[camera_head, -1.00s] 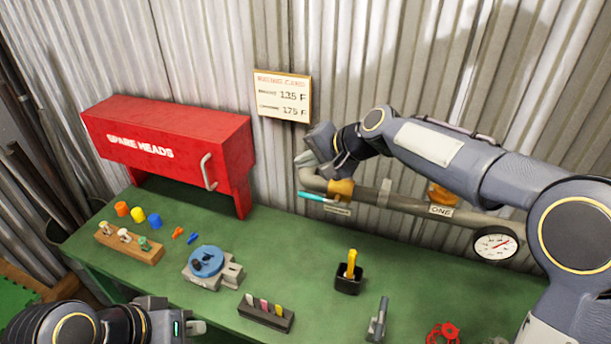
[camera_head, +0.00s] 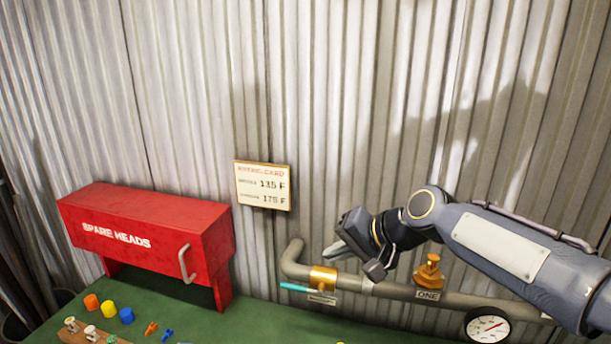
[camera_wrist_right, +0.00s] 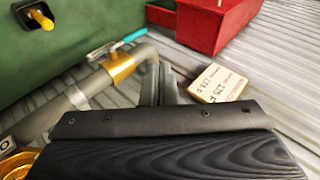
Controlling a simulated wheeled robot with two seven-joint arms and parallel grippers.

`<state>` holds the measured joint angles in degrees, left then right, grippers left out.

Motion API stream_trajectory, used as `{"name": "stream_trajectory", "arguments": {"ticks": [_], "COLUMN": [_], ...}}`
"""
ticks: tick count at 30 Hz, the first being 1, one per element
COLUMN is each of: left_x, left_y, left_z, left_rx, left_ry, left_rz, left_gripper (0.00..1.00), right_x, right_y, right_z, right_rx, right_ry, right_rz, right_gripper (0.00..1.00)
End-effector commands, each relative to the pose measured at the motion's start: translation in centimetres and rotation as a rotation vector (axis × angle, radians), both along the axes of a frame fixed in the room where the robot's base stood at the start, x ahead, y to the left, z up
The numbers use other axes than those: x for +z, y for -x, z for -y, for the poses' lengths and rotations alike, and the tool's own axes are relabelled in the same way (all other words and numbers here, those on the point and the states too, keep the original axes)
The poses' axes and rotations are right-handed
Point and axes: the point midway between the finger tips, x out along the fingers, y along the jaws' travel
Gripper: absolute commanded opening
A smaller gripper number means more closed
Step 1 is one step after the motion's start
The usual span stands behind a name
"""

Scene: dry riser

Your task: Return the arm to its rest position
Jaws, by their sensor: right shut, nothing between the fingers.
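My right arm (camera_head: 510,246) comes in from the right in the head view. Its gripper (camera_head: 340,250) is shut and empty, in front of the corrugated wall just above the grey pipe (camera_head: 455,298). In the right wrist view the right gripper (camera_wrist_right: 159,85) shows its fingers together, between the brass collar (camera_wrist_right: 118,64) and the rating card (camera_wrist_right: 218,84). No gap shows between the fingertips. My left gripper is out of view.
The pipe carries a teal-handled valve (camera_head: 300,288), a brass fitting (camera_head: 429,270) and a gauge (camera_head: 488,326). A red SPARE HEADS cabinet (camera_head: 150,235) stands left on the green bench (camera_head: 255,325). Coloured caps (camera_head: 108,307) sit at its front left.

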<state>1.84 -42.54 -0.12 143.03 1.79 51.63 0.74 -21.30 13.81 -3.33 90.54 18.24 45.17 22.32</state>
Motion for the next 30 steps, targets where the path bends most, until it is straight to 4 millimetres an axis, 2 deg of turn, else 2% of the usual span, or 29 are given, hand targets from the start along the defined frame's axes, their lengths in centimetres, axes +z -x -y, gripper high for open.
{"name": "stream_trajectory", "arguments": {"ticks": [1,3,6,10,12,15,18,21,30], "left_x": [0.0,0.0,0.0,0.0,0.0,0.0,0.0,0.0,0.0], "left_y": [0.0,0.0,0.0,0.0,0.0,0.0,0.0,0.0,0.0], "left_z": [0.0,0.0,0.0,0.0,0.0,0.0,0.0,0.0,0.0], "left_rx": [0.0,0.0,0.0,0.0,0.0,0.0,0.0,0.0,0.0], "left_ry": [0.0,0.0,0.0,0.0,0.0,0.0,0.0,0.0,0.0], "left_rz": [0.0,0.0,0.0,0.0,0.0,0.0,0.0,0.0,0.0], "left_gripper": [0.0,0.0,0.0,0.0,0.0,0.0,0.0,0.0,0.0], "right_x": [-0.1,-0.9,-2.7,-6.1,-8.0,-10.5,-12.3,-13.1,-13.2], "right_y": [2.5,5.9,11.2,17.9,21.1,24.5,26.6,27.5,27.6], "right_z": [3.3,6.7,10.6,14.0,15.0,15.7,16.0,16.1,16.1], "right_rx": [-0.01,-0.008,-0.003,0.007,0.014,0.024,0.032,0.038,0.038], "right_ry": [0.031,0.081,0.159,0.262,0.314,0.375,0.414,0.434,0.436], "right_rz": [0.016,0.035,0.058,0.077,0.084,0.084,0.082,0.082,0.082], "right_gripper": [0.0,0.0,0.0,0.0,0.0,0.0,0.0,0.0,0.0]}}
